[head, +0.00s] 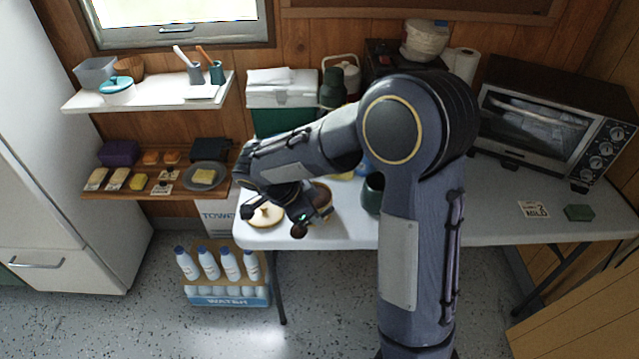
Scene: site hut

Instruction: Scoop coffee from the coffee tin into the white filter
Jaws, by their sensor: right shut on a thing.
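My right gripper (300,214) is low over the left end of the white table, its arm reaching across from the centre. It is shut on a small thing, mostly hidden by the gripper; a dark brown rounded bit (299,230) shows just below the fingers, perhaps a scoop. Right beside the gripper is a round brown-rimmed container (321,198), likely the coffee tin, partly covered by my wrist. A cream round lid with a knob (265,215) lies to the left. I cannot pick out the white filter for certain. My left gripper is not in view.
A dark green cup (373,195) stands behind my arm. The table (510,215) holds a toaster oven (540,125) at right, with a card and green block in front. A green-and-white cooler (282,100) stands behind. Shelves (150,92) are at left.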

